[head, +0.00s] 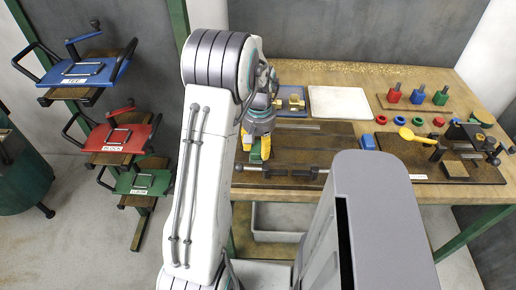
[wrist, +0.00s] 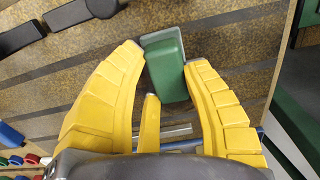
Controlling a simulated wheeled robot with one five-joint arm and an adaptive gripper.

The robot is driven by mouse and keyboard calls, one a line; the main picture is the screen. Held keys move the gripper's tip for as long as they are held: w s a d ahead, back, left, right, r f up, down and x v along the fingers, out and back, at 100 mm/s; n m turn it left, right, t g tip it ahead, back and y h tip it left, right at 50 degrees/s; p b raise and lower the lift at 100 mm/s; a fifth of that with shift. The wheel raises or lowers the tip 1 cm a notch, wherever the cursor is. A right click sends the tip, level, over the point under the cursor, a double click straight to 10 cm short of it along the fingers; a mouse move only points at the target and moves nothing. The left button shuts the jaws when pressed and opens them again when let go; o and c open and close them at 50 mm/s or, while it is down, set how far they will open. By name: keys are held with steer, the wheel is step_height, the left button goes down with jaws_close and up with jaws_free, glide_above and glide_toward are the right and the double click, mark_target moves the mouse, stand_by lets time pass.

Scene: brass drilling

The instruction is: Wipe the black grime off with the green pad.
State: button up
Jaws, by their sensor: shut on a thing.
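The green pad (wrist: 167,72) is between the yellow fingers of my gripper (wrist: 162,55) in the wrist view. It is a green block with a grey layer at its far end, and the fingers are shut on it. In the head view my gripper (head: 257,148) is over the left part of the workbench, and only a bit of green shows between its fingers. Beneath the pad in the wrist view is a brown, dark-speckled surface (wrist: 235,50). I cannot make out a distinct black grime patch; my arm and gripper hide part of the bench. Contact between pad and surface cannot be told.
The wooden bench (head: 350,75) carries a white plate (head: 339,101), a dark board (head: 330,142) with black clamps, coloured knobbed pieces (head: 418,95) and rings, and a black fixture (head: 468,135) at right. Blue, red and green trays (head: 85,73) stand at left. A grey bin (head: 275,222) is below.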

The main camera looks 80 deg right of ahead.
steer(key=shift+w+d+f+p, duration=0.1)
steer(key=shift+d+p, duration=0.5)
steer(key=shift+d, duration=0.8)
steer(key=shift+w+d+f+p, duration=0.1)
steer(key=shift+d+p, duration=0.45)
steer(key=shift+d, duration=0.8)
steer(key=shift+w+d+r+p, duration=0.1)
steer(key=shift+d+p, duration=1)
steer(key=shift+d, duration=0.75)
steer(key=shift+s+d+r, duration=0.15)
steer(key=shift+s, duration=0.7)
steer(key=shift+s+a+f+b, duration=0.1)
steer(key=shift+a+f+b, duration=0.05)
steer(key=shift+a+b, duration=1.05)
steer(key=shift+s+a+f+b, duration=0.15)
steer(key=shift+a+b, duration=0.5)
steer(key=shift+a, duration=0.95)
steer(key=shift+a+b, duration=1.1)
steer(key=shift+a, duration=0.95)
steer(key=shift+s+a+b, duration=0.1)
steer(key=shift+a+b, duration=0.2)
steer(key=shift+a, duration=0.5)
steer(key=shift+r, duration=0.1)
